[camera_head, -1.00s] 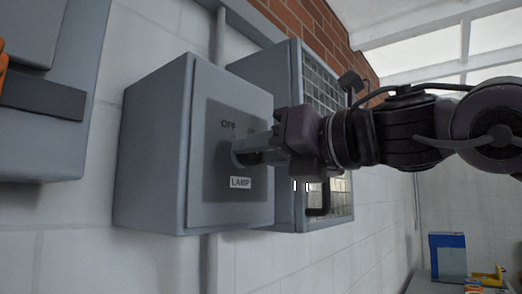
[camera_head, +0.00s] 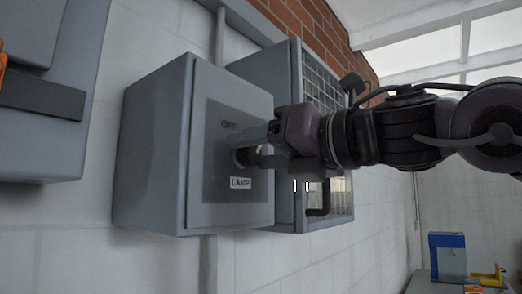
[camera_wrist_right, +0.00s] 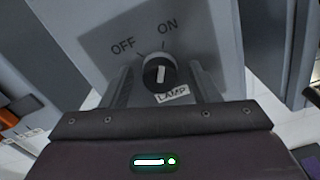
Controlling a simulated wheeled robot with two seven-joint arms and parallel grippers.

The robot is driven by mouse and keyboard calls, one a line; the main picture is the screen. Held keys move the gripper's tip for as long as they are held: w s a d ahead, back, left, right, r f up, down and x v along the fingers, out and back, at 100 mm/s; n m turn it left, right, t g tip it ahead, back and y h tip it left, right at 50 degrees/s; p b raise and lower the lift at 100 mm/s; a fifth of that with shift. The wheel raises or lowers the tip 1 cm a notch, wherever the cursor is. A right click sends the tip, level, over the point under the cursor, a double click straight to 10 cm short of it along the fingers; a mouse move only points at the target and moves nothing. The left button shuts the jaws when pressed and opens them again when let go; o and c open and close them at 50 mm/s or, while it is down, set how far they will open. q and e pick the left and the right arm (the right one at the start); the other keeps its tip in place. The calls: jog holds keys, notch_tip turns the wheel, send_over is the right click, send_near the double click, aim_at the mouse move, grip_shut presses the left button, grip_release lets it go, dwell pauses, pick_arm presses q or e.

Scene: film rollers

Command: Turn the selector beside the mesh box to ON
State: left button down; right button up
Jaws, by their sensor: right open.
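The selector is a round dark knob (camera_head: 245,156) on the front of a grey box (camera_head: 155,150) with OFF, ON and LAMP labels. In the head view, the gripper hides the ON label. The mesh box (camera_head: 325,85) stands just right of the selector box. My left gripper is not in view.
A grey cabinet (camera_head: 45,130) with a dark bar is at the left edge. Conduits run up the white block wall (camera_head: 60,240). A blue box (camera_head: 447,257) and yellow items stand at the lower right. The mesh box has a black handle (camera_head: 318,198).

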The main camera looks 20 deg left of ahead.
jog(key=shift+s+d+f+b, duration=0.1)
jog(key=shift+d+b, duration=0.2)
jog(key=b+v, duration=0.3)
jog(key=v, duration=0.4)
